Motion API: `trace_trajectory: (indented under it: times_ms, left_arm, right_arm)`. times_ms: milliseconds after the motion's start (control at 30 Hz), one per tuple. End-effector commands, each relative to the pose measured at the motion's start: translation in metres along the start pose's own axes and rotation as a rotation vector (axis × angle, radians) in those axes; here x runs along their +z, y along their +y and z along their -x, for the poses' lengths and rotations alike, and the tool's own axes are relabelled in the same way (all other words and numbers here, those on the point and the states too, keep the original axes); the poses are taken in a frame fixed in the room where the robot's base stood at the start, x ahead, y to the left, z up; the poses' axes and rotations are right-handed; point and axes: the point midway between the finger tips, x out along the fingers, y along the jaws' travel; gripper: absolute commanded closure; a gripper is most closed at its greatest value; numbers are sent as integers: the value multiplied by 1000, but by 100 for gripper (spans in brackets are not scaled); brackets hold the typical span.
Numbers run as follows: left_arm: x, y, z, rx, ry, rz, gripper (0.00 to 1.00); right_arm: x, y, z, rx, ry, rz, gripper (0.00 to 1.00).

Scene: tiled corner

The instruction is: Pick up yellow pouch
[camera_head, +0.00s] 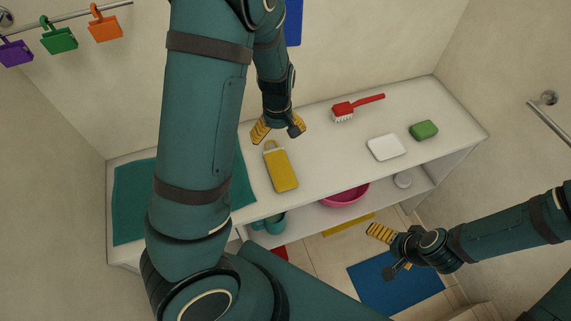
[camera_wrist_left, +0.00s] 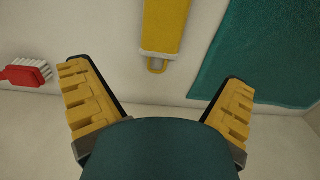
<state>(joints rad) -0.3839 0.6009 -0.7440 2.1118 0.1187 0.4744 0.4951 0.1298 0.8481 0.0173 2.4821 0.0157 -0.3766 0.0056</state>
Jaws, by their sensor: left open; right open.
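The yellow pouch (camera_head: 281,170) lies flat on the white shelf top, its loop end toward the back wall. My left gripper (camera_head: 278,130) is open just behind that loop end, near the wall side of the shelf. In the left wrist view, the yellow pouch (camera_wrist_left: 165,27) is at the top middle with its loop toward me, beyond the open yellow fingers of my left gripper (camera_wrist_left: 160,95). Nothing is between the fingers except bare shelf. My right gripper (camera_head: 383,252) is open and empty, low at the right in front of the shelf.
A teal towel (camera_head: 128,200) lies left of the pouch. A red brush (camera_head: 345,110), white dish (camera_head: 386,147) and green soap (camera_head: 424,130) lie right. A pink bowl (camera_head: 345,197) and teal mug (camera_head: 273,224) stand on the lower shelf. A blue mat (camera_head: 385,292) lies on the floor.

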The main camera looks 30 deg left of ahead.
Motion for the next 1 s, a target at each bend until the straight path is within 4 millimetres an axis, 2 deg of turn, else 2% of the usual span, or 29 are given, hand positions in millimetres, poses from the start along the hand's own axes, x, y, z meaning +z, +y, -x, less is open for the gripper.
trace_trajectory:
  times_ms: [333,500,733,1000]
  left_arm:
    - [1,-2,-65,-3,-3,1,0]
    - [1,-1,-81,-2,-2,-1,0]
    - [1,-2,-93,-2,-2,-1,0]
    - [3,-6,-131,-3,-2,-1,0]
  right_arm:
    - [6,6,-17,1,-10,3,0]
    - [8,7,-20,0,-14,4,0]
    - [9,8,-22,0,-17,5,0]
    - [14,11,-31,-1,-25,7,0]
